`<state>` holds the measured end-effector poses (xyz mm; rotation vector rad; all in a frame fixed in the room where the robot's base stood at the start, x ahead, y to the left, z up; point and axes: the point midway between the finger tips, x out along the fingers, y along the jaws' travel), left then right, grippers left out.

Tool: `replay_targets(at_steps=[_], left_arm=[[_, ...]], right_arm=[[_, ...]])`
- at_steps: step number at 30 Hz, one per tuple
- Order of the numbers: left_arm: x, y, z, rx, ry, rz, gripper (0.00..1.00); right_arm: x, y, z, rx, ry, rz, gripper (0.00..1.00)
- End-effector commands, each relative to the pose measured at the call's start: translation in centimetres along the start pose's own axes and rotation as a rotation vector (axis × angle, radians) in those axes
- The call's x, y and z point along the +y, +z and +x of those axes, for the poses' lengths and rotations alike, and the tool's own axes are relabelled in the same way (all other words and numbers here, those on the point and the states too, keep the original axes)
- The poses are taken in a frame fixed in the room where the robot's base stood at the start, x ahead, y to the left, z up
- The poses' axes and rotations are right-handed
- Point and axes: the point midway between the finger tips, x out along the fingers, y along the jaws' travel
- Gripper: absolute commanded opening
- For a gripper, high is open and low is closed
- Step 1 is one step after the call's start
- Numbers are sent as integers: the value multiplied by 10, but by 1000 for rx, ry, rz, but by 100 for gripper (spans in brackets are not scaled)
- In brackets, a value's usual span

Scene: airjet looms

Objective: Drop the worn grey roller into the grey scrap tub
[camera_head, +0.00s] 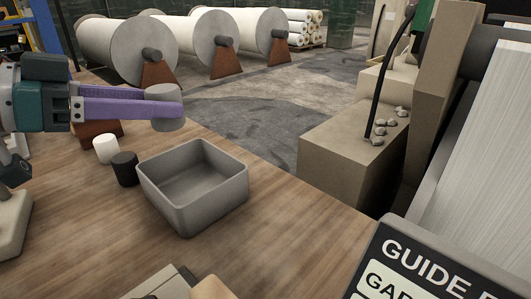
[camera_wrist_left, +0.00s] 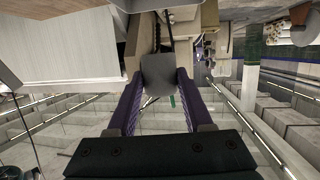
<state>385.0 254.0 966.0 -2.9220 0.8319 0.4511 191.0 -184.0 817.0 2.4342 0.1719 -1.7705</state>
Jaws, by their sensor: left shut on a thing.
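The worn grey roller (camera_head: 164,92) is a short grey cylinder, held between the purple fingers of my left gripper (camera_head: 178,106). In the left wrist view the roller (camera_wrist_left: 158,74) sits between the fingertips (camera_wrist_left: 160,84), with the fingers on both sides of it. The grey scrap tub (camera_head: 216,208) is an open square tub on the wooden table, and its visible inside is empty. The gripper and roller are above the table, to the back left of the tub and higher than its rim.
A white roller (camera_head: 106,149) and a black roller (camera_head: 124,168) stand on the table left of the tub. A reddish-brown block (camera_head: 98,132) is behind them. A guide sign (camera_head: 440,270) is at the front right. The table right of the tub is clear.

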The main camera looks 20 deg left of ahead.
Motion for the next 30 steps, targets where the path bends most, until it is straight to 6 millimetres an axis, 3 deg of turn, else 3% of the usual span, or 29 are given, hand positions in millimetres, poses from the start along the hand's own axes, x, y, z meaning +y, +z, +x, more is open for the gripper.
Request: replay_targets(at_steps=[1,6,17,18,27,30], left_arm=[[0,12,4,0,0,-2,0],[-1,31,10,-1,-1,-1,0],[-1,36,11,0,-1,-1,0],[-1,36,11,0,-1,-1,53],[-1,36,11,0,-1,-1,86],[-1,36,11,0,-1,-1,86]], right_arm=[[0,3,10,0,0,0,100],[-1,8,25,1,0,1,100],[-1,9,28,1,-1,2,100],[-2,9,28,1,-1,2,100],[-2,9,28,0,-2,2,100],[-2,9,28,0,-2,2,100]])
